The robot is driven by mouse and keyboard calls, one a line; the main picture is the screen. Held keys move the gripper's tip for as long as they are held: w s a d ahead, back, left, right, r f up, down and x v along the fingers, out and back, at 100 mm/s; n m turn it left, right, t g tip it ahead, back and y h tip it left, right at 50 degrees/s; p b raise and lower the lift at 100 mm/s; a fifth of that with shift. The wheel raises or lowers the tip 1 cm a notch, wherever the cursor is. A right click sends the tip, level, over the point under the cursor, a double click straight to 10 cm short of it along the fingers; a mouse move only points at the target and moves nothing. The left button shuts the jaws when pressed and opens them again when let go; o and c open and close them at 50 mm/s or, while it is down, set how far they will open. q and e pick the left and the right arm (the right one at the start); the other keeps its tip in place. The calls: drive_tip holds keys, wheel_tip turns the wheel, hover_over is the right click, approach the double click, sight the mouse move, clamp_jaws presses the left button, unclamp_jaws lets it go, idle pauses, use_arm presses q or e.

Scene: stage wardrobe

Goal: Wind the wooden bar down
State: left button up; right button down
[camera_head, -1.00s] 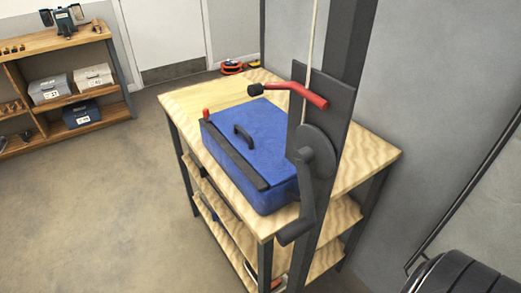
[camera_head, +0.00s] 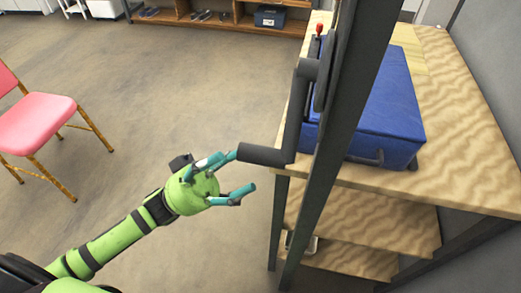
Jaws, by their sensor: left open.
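A dark winch crank (camera_head: 296,108) is mounted on a dark upright post (camera_head: 352,100). Its arm hangs down and its thick grey handle (camera_head: 265,155) sticks out to the left at the bottom. My left gripper (camera_head: 241,173), on a green arm, is open and empty just left of the handle's free end. Its upper finger overlaps or nearly meets that end; I cannot tell whether they touch. The winch drum is mostly hidden behind the post and crank. The wooden bar is not in view. My right gripper is not in view.
A wooden workbench (camera_head: 455,150) with lower shelves stands behind the post, with a blue toolbox (camera_head: 385,115) on top. A pink chair (camera_head: 38,122) stands at the left. A low shelf (camera_head: 225,18) is at the back. The floor between is clear.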

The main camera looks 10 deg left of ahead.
sight(256, 149)
use_arm(q)
drive_tip(key=shift+w+d+r+p, duration=0.1)
drive_tip(key=shift+d+r+p, duration=0.2)
drive_tip(key=shift+r, duration=0.3)
drive_tip(key=shift+w+d+r+p, duration=0.1)
drive_tip(key=shift+d+r+p, duration=0.1)
drive_tip(key=shift+d+r, duration=0.3)
drive_tip(key=x, duration=0.3)
drive_tip(key=shift+d+p, duration=0.15)
drive_tip(key=shift+p, duration=0.25)
drive_tip(key=shift+d+r, duration=0.1)
drive_tip(key=c, duration=0.4)
drive_tip(key=shift+r, duration=0.1)
drive_tip(key=c, duration=0.6)
drive_tip(key=shift+r, duration=0.1)
drive_tip(key=shift+c, duration=0.6)
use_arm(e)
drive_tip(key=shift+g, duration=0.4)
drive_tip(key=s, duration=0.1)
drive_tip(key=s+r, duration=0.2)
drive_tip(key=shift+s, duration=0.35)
